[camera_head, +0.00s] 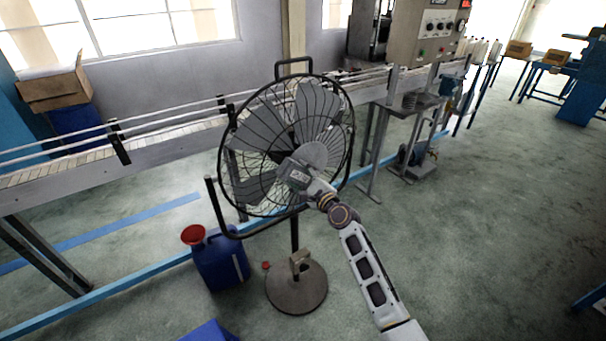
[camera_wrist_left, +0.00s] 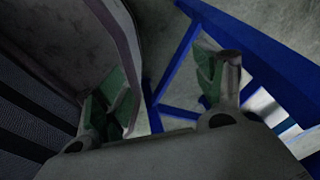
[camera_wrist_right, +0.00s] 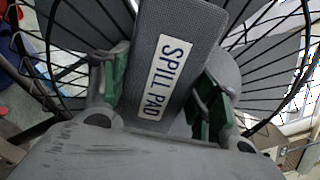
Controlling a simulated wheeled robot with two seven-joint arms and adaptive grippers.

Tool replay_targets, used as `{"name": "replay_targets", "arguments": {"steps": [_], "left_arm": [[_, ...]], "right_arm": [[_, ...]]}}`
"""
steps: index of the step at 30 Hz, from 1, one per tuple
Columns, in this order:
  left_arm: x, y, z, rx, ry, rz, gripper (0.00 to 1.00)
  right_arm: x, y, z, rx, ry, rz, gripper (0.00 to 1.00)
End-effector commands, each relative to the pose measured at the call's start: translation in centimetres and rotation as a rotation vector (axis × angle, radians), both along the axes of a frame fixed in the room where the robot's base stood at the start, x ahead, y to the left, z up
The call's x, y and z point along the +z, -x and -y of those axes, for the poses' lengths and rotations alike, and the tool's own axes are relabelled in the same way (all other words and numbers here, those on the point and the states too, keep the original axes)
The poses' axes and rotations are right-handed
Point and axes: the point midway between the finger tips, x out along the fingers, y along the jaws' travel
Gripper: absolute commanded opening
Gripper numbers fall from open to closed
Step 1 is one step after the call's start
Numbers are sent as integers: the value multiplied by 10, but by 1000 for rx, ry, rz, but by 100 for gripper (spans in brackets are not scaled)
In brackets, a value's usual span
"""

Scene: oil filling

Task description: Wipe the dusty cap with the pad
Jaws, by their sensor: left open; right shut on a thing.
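A grey round cap (camera_head: 315,154) sits at the centre of a black wire fan cage in the head view. Part of a grey round surface (camera_wrist_right: 224,70) also shows behind the pad in the right wrist view. My right gripper (camera_head: 301,177) is shut on a grey pad (camera_wrist_right: 176,45) with a white "SPILL PAD" label. The pad is in front of the fan, just left of and below the cap; I cannot tell if they touch. My left gripper (camera_wrist_left: 165,92) is open and empty in the left wrist view. It is out of the head view.
The fan stands on a round base (camera_head: 296,290). Its bent dark handle bar (camera_head: 217,205) sticks out left. A blue jug (camera_head: 221,262) with a red funnel (camera_head: 193,234) stands beside it. A conveyor (camera_head: 170,140) runs behind.

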Motion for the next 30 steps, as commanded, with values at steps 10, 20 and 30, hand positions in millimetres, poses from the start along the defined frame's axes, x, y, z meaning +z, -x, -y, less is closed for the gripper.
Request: {"name": "replay_targets", "arguments": {"steps": [10,20,30], "left_arm": [[1,0,0,0,0,-1,70],[17,1,0,0,0,-1,70],[19,1,0,0,0,-1,70]], "right_arm": [[1,1,-2,3,-1,1,41],[18,2,-1,3,-2,2,41],[19,2,0,2,0,2,41]]}}
